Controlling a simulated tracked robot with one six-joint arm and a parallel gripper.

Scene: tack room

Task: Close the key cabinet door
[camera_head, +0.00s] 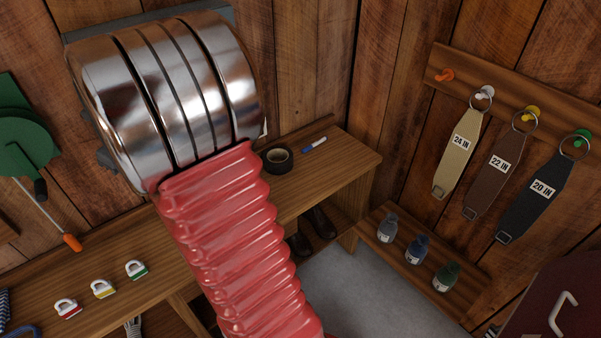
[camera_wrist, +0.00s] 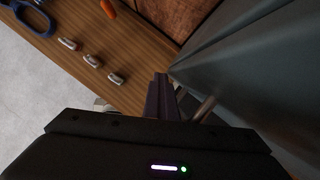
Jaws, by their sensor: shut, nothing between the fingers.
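A grey-blue metal surface, seemingly the key cabinet (camera_wrist: 262,62), fills the right of the wrist view. I cannot tell which part is its door or how far the door stands open. In the head view my arm covers nearly all of the cabinet, and only a grey edge (camera_head: 218,12) shows behind it. My gripper (camera_wrist: 161,84) is shut and empty, its dark fingers close beside the cabinet's lower edge in the wrist view. Whether they touch it is not clear. My gripper is hidden behind my arm in the head view.
A wooden bench (camera_head: 335,157) runs below, bearing a tape roll (camera_head: 278,160), a blue marker (camera_head: 314,145) and small padlocks (camera_head: 103,288). Straps (camera_head: 460,155) hang on pegs at right, above a shelf of bottles (camera_head: 416,250). A green tool (camera_head: 25,140) hangs at left.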

